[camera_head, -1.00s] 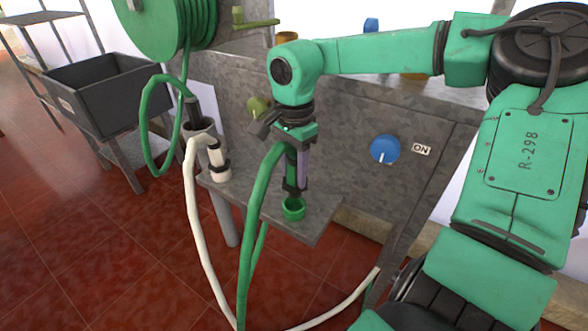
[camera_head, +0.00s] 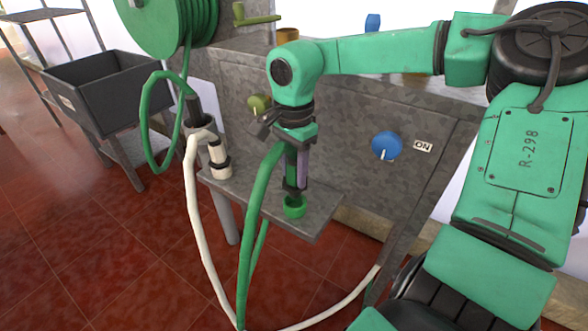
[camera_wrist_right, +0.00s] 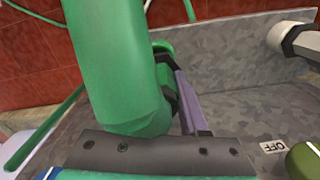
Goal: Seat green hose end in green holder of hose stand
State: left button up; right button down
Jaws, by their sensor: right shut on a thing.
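My right gripper (camera_head: 298,176) points down over the stand's shelf and is shut on the green hose end (camera_head: 289,168), which hangs roughly upright. The green hose (camera_head: 253,215) loops from its top down to the left. The green holder (camera_head: 294,208) is a short ring on the grey shelf of the hose stand (camera_head: 322,218). The dark lower tip of the hose end is right at the ring's mouth; I cannot tell how deep it sits. My left gripper is not in view.
A white hose end (camera_head: 218,160) stands on the same shelf, left of the green holder. A blue knob (camera_head: 385,146) is on the panel behind. A green hose reel (camera_head: 165,25) and a dark bin (camera_head: 100,85) are at the left.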

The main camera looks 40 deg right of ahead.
aim_at(294, 187)
jog(key=shift+f+b, duration=1.25)
jog(key=shift+f, duration=0.8)
jog(key=shift+f, duration=0.3)
jog(key=shift+c, duration=1.8)
grip_release()
notch_tip(294, 187, up, 15)
jog(key=p, duration=0.4)
jog(key=shift+f, duration=0.15)
